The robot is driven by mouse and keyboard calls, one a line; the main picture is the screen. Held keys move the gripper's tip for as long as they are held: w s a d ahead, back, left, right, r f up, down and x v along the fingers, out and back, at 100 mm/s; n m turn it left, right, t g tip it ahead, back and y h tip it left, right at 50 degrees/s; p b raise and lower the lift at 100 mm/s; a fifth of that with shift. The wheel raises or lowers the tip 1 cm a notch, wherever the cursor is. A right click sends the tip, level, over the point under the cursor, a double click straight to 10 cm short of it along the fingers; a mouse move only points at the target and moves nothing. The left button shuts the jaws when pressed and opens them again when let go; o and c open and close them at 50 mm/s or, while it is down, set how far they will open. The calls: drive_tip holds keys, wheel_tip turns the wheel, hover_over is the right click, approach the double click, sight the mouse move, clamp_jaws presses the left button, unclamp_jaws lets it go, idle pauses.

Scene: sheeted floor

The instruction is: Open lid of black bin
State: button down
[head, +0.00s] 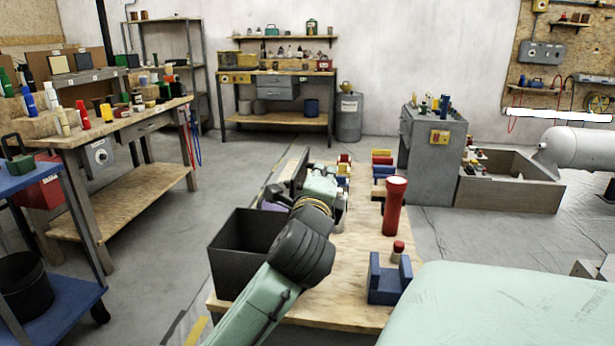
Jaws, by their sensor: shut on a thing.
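The black bin (236,266) stands upright near the front left corner of the wooden table. Its top shows a dark open inside, partly covered by my arm. A dark flat panel, which looks like its lid (297,174), stands raised behind the bin, left of my wrist. My green and dark grey arm reaches over the bin's right side. My gripper (339,208) is at the far end, mostly hidden behind my own arm. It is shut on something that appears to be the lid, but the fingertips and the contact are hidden.
A red cylinder (394,206) and a blue holder (388,280) stand on the table's right side. Several small coloured blocks (383,165) lie farther back. A purple thing (272,203) shows behind the bin. The floor (150,265) left of the table is clear.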

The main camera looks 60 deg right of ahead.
drive_tip(key=shift+s+d+f+m, duration=0.15)
drive_tip(key=shift+s+m, duration=0.2)
drive_tip(key=shift+s, duration=0.05)
drive_tip(key=shift+s+d+f+m, duration=0.15)
drive_tip(key=shift+s+m, duration=0.2)
drive_tip(key=c, duration=1.7)
unclamp_jaws()
drive_tip(key=shift+o, duration=0.2)
drive_tip(key=v, duration=0.7)
drive_tip(key=shift+a, duration=0.25)
drive_tip(key=shift+s, duration=0.1)
